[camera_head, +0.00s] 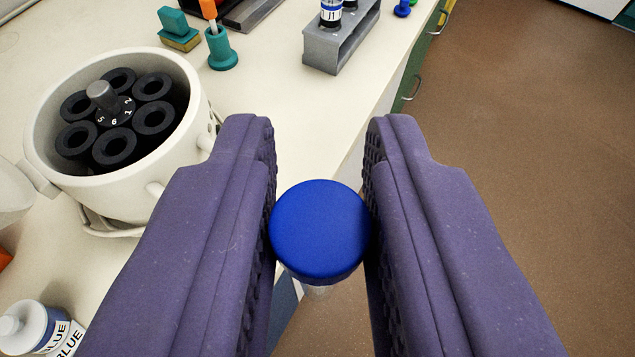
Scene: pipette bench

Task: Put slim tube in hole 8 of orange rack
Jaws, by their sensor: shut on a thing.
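My gripper (320,215) has two purple padded fingers, shut on a tube with a round blue cap (319,230). The cap sits between the fingertips, and a short bit of clear tube shows just below it. The rest of the tube is hidden under the cap, so I cannot tell how slim it is. The gripper holds it in the air by the bench edge, with brown floor behind. No orange rack can be made out; only a small orange bit (4,258) shows at the left edge.
A white centrifuge (190,120) with a black numbered rotor (115,112) stands open at left. A bottle labelled BLUE (40,328) is at lower left. A grey rack (335,50) with a vial, a teal holder (221,55) and a sponge (179,38) stand at the back.

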